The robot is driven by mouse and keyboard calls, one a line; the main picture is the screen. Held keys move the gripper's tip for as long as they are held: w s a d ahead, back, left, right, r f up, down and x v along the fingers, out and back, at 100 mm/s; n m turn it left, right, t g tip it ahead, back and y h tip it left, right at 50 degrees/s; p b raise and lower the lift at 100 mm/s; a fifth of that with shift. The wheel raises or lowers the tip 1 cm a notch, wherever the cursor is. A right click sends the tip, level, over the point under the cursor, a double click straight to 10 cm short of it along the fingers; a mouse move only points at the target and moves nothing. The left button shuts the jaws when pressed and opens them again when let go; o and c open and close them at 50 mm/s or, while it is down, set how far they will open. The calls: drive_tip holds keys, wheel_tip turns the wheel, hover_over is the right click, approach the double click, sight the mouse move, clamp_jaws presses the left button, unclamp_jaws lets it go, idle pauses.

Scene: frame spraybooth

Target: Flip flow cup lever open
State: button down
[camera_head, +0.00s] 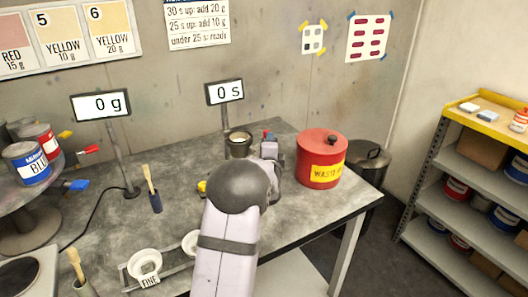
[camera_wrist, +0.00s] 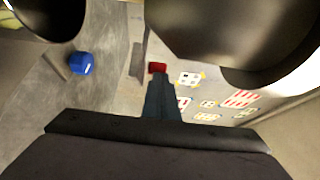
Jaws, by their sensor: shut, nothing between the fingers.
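The dark flow cup (camera_head: 238,145) stands upright on the grey table, below the "0 s" display. My gripper (camera_head: 268,149) is just right of it, with my arm reaching in from the front. A small red and blue part (camera_head: 267,134) shows by my fingertips. In the wrist view my fingers (camera_wrist: 158,82) are shut with nothing between them, and a small red piece (camera_wrist: 157,67) shows at their tips. A blue knob (camera_wrist: 80,63) is apart from them, to the left. I cannot make out the lever for certain or tell its position.
A red waste bin (camera_head: 321,160) stands close to the right of my gripper. A brush holder (camera_head: 155,200) and a "FINE" ring holder (camera_head: 145,264) are at left. A paint turntable (camera_head: 30,205) is far left, and shelves (camera_head: 470,180) stand at right.

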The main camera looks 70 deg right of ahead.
drive_tip(key=shift+w+d+r, duration=0.1)
drive_tip(key=shift+d+r, duration=0.05)
drive_tip(key=shift+d, duration=0.3)
drive_tip(key=shift+r, duration=0.2)
idle(0.3)
drive_tip(key=s+a+b, duration=0.2)
drive_tip(key=s+a, duration=0.5)
drive_tip(key=a, duration=0.5)
drive_tip(key=shift+s+f+b, duration=0.25)
drive_tip(key=shift+s+b, duration=0.05)
drive_tip(key=shift+b, duration=0.05)
drive_tip(key=shift+d, duration=0.1)
